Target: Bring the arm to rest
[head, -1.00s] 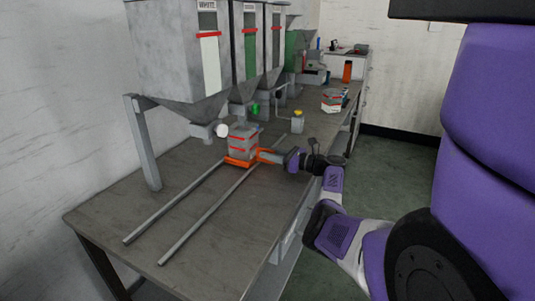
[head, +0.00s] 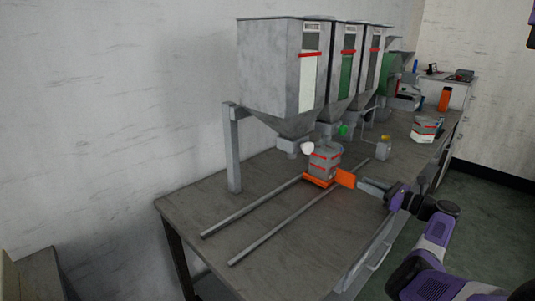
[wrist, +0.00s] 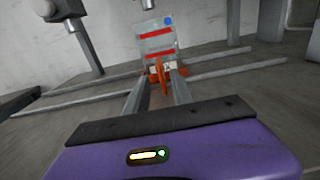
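A grey box with red bands (head: 324,160) sits upright on an orange carrier (head: 316,181) on the table rails. The carrier has an orange handle (head: 345,178) facing my arm. My gripper (head: 362,183) is at this handle, just to the right of the box. In the wrist view, the two fingers of my gripper (wrist: 160,86) stand apart with the orange handle (wrist: 162,76) between them, and gaps show beside it. The box (wrist: 158,44) is straight beyond the fingertips. My arm reaches in from the lower right.
Several grey hoppers (head: 282,72) stand along the wall side of the table (head: 215,260). Two rails (head: 290,225) run along the tabletop. A white-and-red box (head: 426,130) and an orange bottle (head: 444,99) are farther back. The near tabletop and the floor at right are clear.

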